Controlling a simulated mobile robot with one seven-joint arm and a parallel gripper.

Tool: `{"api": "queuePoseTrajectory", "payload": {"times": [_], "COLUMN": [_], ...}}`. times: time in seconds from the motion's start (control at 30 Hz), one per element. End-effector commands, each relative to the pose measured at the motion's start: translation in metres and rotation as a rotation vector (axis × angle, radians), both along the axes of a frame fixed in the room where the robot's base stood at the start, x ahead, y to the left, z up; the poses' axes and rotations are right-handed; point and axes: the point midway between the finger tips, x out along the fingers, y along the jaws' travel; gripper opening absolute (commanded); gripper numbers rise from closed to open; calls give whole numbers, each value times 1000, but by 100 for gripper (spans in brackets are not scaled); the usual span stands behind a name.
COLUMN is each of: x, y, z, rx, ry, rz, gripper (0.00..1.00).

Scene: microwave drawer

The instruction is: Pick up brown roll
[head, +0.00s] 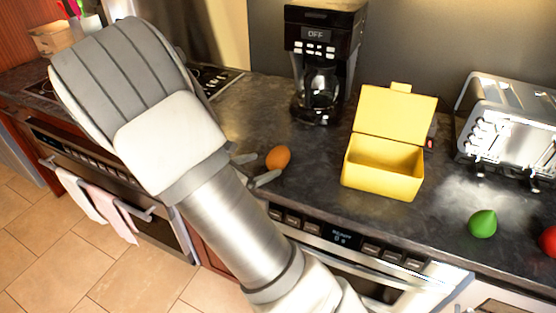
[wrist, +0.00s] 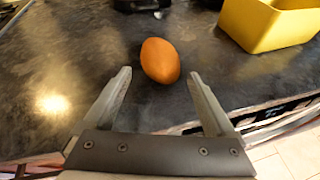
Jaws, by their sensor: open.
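The brown roll (head: 278,158) is a small orange-brown oval lying on the dark countertop, left of the yellow box. It also shows in the wrist view (wrist: 160,61), just beyond and between the fingertips. My gripper (head: 256,169) is open and empty, low near the counter's front edge, with its fingers pointing toward the roll. In the wrist view the two fingers (wrist: 158,75) are spread wide, and the roll's near end lies at about the line of their tips. I cannot tell whether any finger touches the counter.
An open yellow box (head: 383,166) stands right of the roll, with a black coffee maker (head: 322,60) behind. A silver toaster (head: 508,128), a green pear-shaped item (head: 482,223) and a red item (head: 548,241) are farther right. The counter around the roll is clear.

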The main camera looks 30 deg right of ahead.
Motion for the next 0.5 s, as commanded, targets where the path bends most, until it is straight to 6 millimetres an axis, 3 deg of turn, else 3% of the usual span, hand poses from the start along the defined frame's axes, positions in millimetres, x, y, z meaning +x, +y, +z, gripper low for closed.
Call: {"api": "queuePoseTrajectory", "payload": {"times": [0.23, 0.5], "x": [7, 23], "y": [-16, -47], "z": [-7, -21], "rx": [-1, 0], "ry": [0, 0], "rz": [-2, -2], "gripper": [90, 90]}}
